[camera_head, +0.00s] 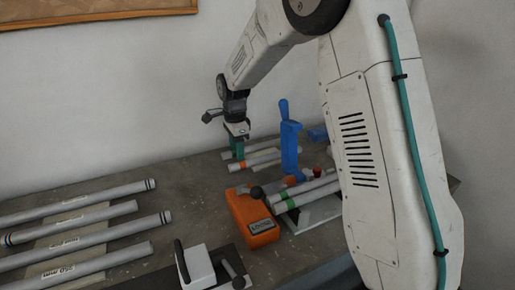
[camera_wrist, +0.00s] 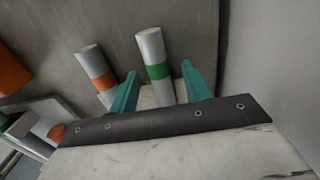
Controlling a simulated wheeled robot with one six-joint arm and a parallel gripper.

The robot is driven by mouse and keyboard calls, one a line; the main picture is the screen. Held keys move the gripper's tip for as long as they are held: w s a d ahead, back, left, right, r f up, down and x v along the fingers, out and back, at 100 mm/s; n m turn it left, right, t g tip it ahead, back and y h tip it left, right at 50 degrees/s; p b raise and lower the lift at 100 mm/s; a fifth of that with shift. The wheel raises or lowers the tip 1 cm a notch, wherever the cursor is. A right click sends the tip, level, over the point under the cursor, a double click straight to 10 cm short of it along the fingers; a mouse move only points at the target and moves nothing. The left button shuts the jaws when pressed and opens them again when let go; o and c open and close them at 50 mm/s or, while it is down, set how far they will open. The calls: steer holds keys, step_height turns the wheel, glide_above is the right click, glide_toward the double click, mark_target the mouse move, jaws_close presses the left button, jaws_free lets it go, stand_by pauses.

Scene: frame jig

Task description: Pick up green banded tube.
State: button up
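In the wrist view, the green banded tube (camera_wrist: 153,58) is pale grey with one green band and lies between the two teal fingers of my gripper (camera_wrist: 159,70). The gripper is open, with a gap visible on both sides of the tube. In the head view, my gripper (camera_head: 237,152) is low at the left ends of two tubes at the back of the table. The green band there is hidden or cannot be told from the teal fingers. An orange banded tube (camera_wrist: 98,72) lies just left of the left finger. Another green banded tube (camera_head: 308,194) rests in the jig at front right.
A blue upright clamp (camera_head: 289,145) stands right of my gripper. An orange block (camera_head: 251,216) with a black knob stands in front. Several long grey tubes (camera_head: 75,217) lie at left on the table (camera_head: 190,185). A white-and-black clamp (camera_head: 198,267) is at the front.

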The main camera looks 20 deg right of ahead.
jaws_close()
steer(key=shift+r, duration=0.1)
